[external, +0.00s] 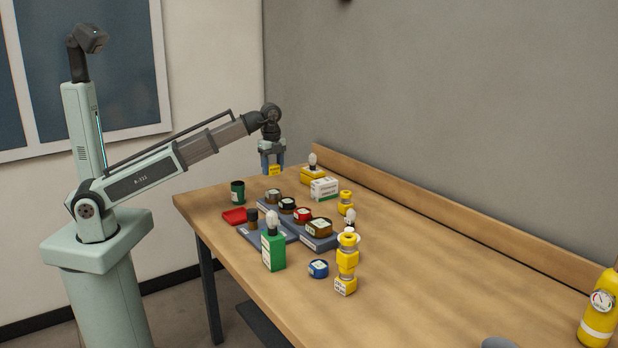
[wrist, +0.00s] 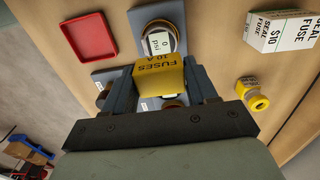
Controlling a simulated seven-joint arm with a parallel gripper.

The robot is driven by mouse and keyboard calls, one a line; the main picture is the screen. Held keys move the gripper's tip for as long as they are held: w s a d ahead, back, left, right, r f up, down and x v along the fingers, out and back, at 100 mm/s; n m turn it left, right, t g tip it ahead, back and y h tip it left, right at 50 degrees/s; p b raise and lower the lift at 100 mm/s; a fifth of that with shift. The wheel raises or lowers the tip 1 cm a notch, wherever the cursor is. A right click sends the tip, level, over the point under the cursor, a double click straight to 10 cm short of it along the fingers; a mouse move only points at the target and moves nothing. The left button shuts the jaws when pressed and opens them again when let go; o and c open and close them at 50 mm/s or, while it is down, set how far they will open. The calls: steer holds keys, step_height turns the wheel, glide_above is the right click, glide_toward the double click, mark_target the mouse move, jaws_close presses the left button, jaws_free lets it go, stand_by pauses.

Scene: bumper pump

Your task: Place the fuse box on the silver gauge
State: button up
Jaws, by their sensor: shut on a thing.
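The yellow fuse box (wrist: 160,75), printed "FUSES 10 A", is held between the fingers of my gripper (external: 272,166). The fuse box also shows in the external view (external: 273,170), in the air above the far left part of the table. The silver gauge (external: 273,196) stands at the left end of a row of gauges, below my gripper. What looks like this gauge shows in the wrist view (wrist: 161,40), with a pale display, just beyond the fuse box. The fuse box is apart from it. The gripper hides part of the row in the wrist view.
Black (external: 287,204), red (external: 303,214) and brown-gold (external: 319,227) gauges stand close by in the row. A red tray (external: 235,216), green cylinder (external: 238,192), white fuse carton (external: 324,189) and yellow fitting (external: 346,201) surround it. The table's right part is largely clear.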

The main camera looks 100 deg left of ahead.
mark_target(273, 191)
steer(key=shift+f, duration=3.3)
steer(key=shift+f, duration=0.1)
steer(key=o, duration=1.1)
steer(key=shift+c, duration=0.2)
step_height(273, 191, up, 12)
steer(key=shift+r, duration=0.15)
steer(key=shift+w, duration=0.1)
